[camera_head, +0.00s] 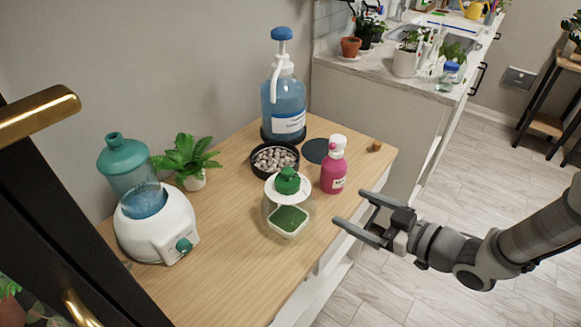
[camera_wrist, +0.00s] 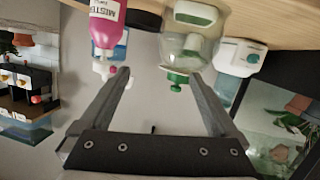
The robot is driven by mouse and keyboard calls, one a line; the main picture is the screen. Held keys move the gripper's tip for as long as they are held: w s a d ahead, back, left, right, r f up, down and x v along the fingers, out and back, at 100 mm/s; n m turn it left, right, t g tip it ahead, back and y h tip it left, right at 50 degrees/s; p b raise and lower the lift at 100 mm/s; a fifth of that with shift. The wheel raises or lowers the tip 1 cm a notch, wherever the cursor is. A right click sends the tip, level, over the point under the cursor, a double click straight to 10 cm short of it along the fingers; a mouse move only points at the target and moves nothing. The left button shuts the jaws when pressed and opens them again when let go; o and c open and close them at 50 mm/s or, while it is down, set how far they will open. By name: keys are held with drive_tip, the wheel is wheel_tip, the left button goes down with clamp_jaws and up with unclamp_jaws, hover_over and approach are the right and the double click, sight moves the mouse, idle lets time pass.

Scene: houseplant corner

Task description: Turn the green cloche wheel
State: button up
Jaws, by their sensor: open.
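The green cloche wheel (camera_head: 287,181) sits on the white top of a clear cloche (camera_head: 270,207) near the front edge of the wooden table. A green-filled white dish (camera_head: 288,221) shows in or at the front of the cloche. My gripper (camera_head: 349,206) is open and empty, to the right of the cloche and apart from it, past the table's front edge. In the wrist view, which looks upside down, the wheel (camera_wrist: 176,79) and cloche (camera_wrist: 190,48) appear beyond my open fingers (camera_wrist: 160,73), nearer the right finger.
A pink bottle (camera_head: 334,172) stands close right of the cloche. A bowl of pebbles (camera_head: 274,158) and a blue pump bottle (camera_head: 284,100) stand behind. A white dispenser (camera_head: 160,225) and a potted plant (camera_head: 187,160) are left. The table's front left (camera_head: 215,275) is clear.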

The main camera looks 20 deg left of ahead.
sight(278, 175)
drive_tip(key=a+y+b, duration=0.1)
drive_tip(key=a+b, duration=0.1)
drive_tip(key=a, duration=0.4)
drive_tip(key=w+a+r+y+b, duration=0.1)
drive_tip(key=a+b, duration=0.1)
drive_tip(key=a, duration=0.4)
drive_tip(key=w+a+y+b, duration=0.1)
drive_tip(key=a+b, duration=0.1)
drive_tip(key=a, duration=0.4)
drive_tip(key=shift+a+r+g+y, duration=0.2)
drive_tip(key=shift+r+g+y, duration=0.1)
drive_tip(key=shift+g, duration=0.1)
drive_tip(key=shift+c, duration=0.2)
drive_tip(key=c, duration=1.3)
drive_tip(key=shift+c, duration=0.2)
